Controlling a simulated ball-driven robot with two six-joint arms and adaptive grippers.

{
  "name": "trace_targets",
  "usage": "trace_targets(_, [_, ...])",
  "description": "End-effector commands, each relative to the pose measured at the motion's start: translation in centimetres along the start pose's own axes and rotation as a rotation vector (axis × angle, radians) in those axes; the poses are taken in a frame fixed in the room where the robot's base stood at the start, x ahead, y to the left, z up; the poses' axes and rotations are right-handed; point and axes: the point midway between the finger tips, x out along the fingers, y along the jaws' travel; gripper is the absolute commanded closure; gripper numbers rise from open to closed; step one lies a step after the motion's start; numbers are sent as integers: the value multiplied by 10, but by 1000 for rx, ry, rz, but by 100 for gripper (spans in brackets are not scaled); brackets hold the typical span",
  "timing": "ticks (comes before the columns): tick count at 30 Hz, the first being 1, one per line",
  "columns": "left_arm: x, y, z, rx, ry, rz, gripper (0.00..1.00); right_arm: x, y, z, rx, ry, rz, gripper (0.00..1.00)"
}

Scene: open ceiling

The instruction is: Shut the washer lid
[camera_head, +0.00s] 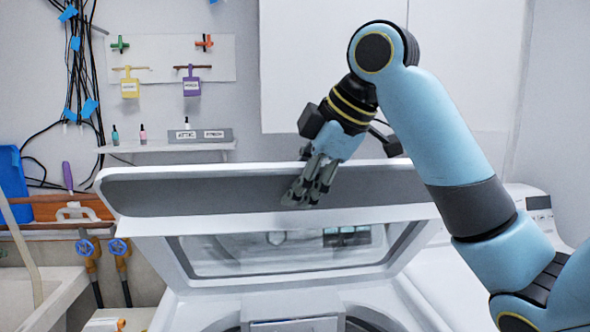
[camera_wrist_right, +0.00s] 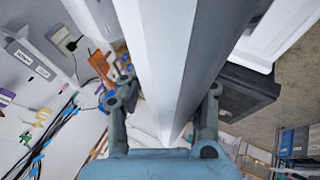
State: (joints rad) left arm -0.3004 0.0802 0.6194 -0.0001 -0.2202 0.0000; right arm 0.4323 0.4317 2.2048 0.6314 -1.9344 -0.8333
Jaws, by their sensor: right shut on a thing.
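The washer lid (camera_head: 210,194) is a wide white and grey panel with a glass window, standing raised and tilted above the white washer body (camera_head: 245,305). My right gripper (camera_head: 308,190) reaches down from above and is shut on the top edge of the lid, near its middle. In the right wrist view, the lid (camera_wrist_right: 168,50) runs between the two fingers of my right gripper (camera_wrist_right: 168,95). The fingertips on the lid's far side are hidden. My left gripper is not in view.
A shelf (camera_head: 170,147) with small bottles and labelled boxes is on the wall behind. Blue-handled valves (camera_head: 118,247) and a sink (camera_head: 35,300) are at the left. Another white appliance (camera_head: 450,270) stands at the right, partly behind my arm.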

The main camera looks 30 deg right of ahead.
Motion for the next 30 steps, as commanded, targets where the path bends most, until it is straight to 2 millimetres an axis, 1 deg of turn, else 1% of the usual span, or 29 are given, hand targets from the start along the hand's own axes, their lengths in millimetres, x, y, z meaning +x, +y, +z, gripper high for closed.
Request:
trace_targets(1, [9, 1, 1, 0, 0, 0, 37, 7, -16, 3, -10, -1, 1, 100])
trace_targets(3, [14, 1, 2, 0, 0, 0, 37, 9, -28, 4, -20, -1, 25, 100])
trace_targets(6, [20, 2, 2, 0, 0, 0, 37, 11, -41, 4, -31, -2, 54, 100])
trace_targets(9, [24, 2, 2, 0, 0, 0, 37, 12, -49, 5, -38, -1, 75, 100])
trace_targets(15, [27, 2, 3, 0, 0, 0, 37, 12, -56, 5, -47, -3, 94, 100])
trace_targets(25, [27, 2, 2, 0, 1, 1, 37, 12, -56, 5, -47, -3, 95, 100])
trace_targets(26, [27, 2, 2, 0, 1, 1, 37, 12, -56, 5, -47, -3, 95, 66])
trace_targets(30, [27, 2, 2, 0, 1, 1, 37, 12, -55, 5, -46, -3, 99, 47])
